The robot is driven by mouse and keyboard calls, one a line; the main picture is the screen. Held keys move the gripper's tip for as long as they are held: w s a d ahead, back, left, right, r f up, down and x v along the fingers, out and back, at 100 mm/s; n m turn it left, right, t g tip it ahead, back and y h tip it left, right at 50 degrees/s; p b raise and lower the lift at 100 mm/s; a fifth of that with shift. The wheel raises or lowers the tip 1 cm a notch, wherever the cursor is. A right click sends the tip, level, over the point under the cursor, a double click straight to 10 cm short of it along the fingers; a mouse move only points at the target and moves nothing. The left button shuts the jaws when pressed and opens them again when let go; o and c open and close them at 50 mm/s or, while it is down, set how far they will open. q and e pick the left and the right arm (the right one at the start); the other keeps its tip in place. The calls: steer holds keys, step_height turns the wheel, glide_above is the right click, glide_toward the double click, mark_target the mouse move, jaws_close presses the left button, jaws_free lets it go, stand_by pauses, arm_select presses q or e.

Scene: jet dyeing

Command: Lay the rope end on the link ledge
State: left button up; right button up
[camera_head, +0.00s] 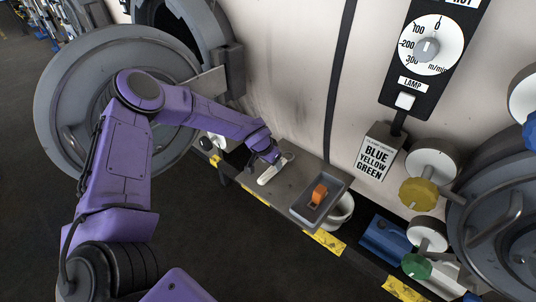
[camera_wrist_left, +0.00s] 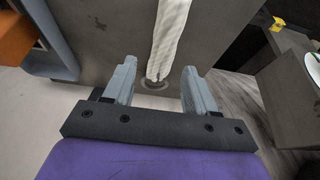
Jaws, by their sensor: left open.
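The white rope end (camera_head: 273,172) lies on the grey link ledge (camera_head: 245,180) in the head view. In the left wrist view the rope (camera_wrist_left: 168,40) runs down from the top edge, and its frayed end rests beside a round mark (camera_wrist_left: 153,85) on the ledge surface (camera_wrist_left: 105,35). My left gripper (camera_head: 272,160) is low over the ledge at the rope. In the left wrist view its two grey fingers (camera_wrist_left: 160,82) are open, one on each side of the rope end, with gaps showing on both sides. My right gripper is in neither view.
A grey tray (camera_head: 304,211) with an orange block (camera_head: 319,194) stands on the ledge to the right. A white bucket (camera_head: 341,211) is behind it. A large round door (camera_head: 60,100) stands open at left. Valve wheels (camera_head: 418,193) are at right. The dark floor at lower left is clear.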

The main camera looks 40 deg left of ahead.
arm_select(q)
steer(key=v, duration=0.6)
steer(key=s+d+f+n+g+y, duration=0.3)
steer(key=s+f+y, duration=0.2)
steer(key=s+f, duration=0.95)
steer(key=s+d+f+n+t, duration=0.1)
steer(key=s+d+n, duration=0.1)
steer(key=s, duration=0.8)
steer(key=s+d+f+n+h, duration=0.1)
steer(key=s+d+n, duration=0.1)
steer(key=s, duration=0.8)
steer(key=shift+f+n+t, duration=0.25)
steer(key=shift+n+t, duration=0.05)
steer(key=shift+t, duration=0.1)
step_height(320, 180, down, 7)
steer(key=b, duration=0.7)
